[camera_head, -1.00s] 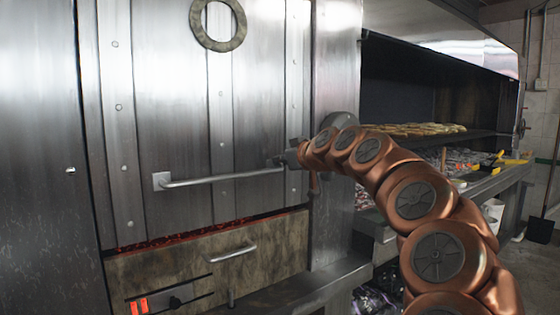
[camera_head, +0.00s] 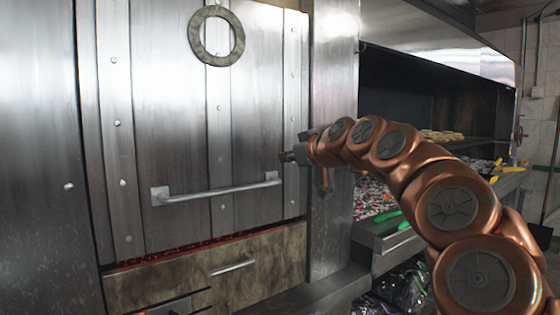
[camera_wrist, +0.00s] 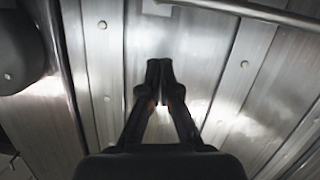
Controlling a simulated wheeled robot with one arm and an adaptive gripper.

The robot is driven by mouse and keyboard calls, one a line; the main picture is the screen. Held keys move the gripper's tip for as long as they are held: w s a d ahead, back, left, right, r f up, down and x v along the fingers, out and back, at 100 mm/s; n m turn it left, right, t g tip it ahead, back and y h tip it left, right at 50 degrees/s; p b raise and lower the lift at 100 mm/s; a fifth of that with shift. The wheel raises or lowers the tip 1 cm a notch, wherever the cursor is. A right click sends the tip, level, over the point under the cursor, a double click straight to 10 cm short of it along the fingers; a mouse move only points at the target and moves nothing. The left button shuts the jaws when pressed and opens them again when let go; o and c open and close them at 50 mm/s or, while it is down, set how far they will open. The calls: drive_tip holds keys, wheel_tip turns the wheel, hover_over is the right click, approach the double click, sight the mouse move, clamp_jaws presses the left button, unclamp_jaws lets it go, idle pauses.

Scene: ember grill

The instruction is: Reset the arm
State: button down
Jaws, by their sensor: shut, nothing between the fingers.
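My arm reaches in from the right in the head view. My gripper (camera_head: 284,157) is in front of the right side of the steel grill door (camera_head: 170,130). It is above the right end of the door's horizontal handle (camera_head: 215,191) and apart from it. In the wrist view my gripper (camera_wrist: 160,66) points at the riveted metal panel, its two fingertips together with nothing between them. The handle bar also shows at the top of the wrist view (camera_wrist: 245,12).
A drawer (camera_head: 210,268) with a small handle sits below the door, with glowing embers in the gap above it. A ring (camera_head: 238,40) is on the upper door. To the right is an open grill with food (camera_head: 440,135) and a front ledge. Bags (camera_head: 405,285) lie below.

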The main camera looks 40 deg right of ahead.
drive_tip(key=d+v, duration=0.1)
drive_tip(key=v, duration=0.4)
drive_tip(key=w+a+f+n+g+y, duration=0.1)
drive_tip(key=a+f, duration=0.3)
drive_tip(key=a, duration=0.3)
drive_tip(key=w+a+f+n+g+y, duration=0.1)
drive_tip(key=w+a+f+g+y, duration=0.1)
drive_tip(key=a+f, duration=0.4)
drive_tip(key=s+a+f+g+y, duration=0.1)
drive_tip(key=s+a+f+g, duration=0.15)
drive_tip(key=a+f, duration=0.4)
drive_tip(key=s+a+f+g, duration=0.2)
drive_tip(key=a+f+g, duration=0.1)
drive_tip(key=a+f, duration=0.4)
drive_tip(key=s+a+f+g, duration=0.4)
drive_tip(key=s+a+f, duration=0.3)
drive_tip(key=s+f, duration=0.25)
drive_tip(key=s+f+m+g+h, duration=0.1)
drive_tip(key=s+f+g, duration=0.2)
drive_tip(key=s+f, duration=0.35)
drive_tip(key=s+f+m+g+h, duration=0.15)
drive_tip(key=s+f, duration=0.25)
drive_tip(key=s, duration=0.6)
wheel_tip(320, 180, up, 25)
drive_tip(key=p, duration=2.4)
drive_tip(key=shift+s+r, duration=0.2)
drive_tip(key=shift+s, duration=0.25)
